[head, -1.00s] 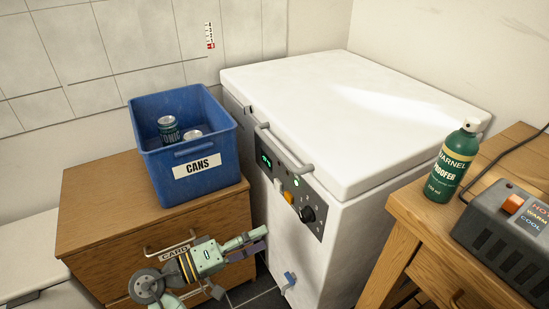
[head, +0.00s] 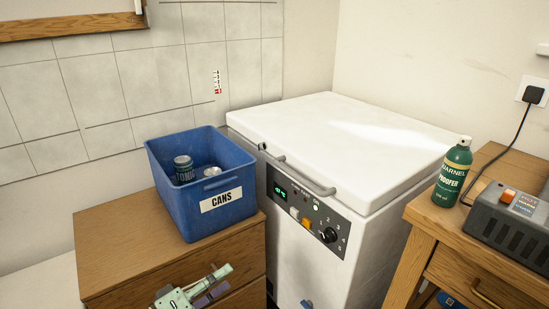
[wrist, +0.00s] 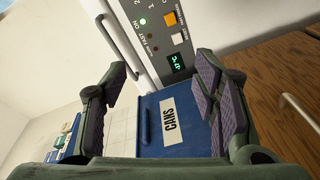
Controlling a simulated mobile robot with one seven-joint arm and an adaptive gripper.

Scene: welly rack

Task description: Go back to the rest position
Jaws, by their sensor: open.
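My gripper (head: 218,286) is at the bottom of the head view, in front of the wooden drawer cabinet and below the blue bin. It is open, and nothing shows between its fingers. In the wrist view my gripper (wrist: 165,95) has its two padded fingers spread wide. The blue bin labelled CANS (wrist: 147,110) shows beyond them. In the head view the blue bin (head: 225,190) stands upright on the wooden cabinet (head: 125,245). A green tonic can (head: 184,168) and a second can (head: 212,171) are inside it.
A white chest freezer (head: 340,140) with a control panel (head: 308,217) stands right of the cabinet, its lid shut. At the right, a wooden table (head: 440,235) holds a green proofer spray can (head: 453,172) and a grey box with a cable (head: 510,220).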

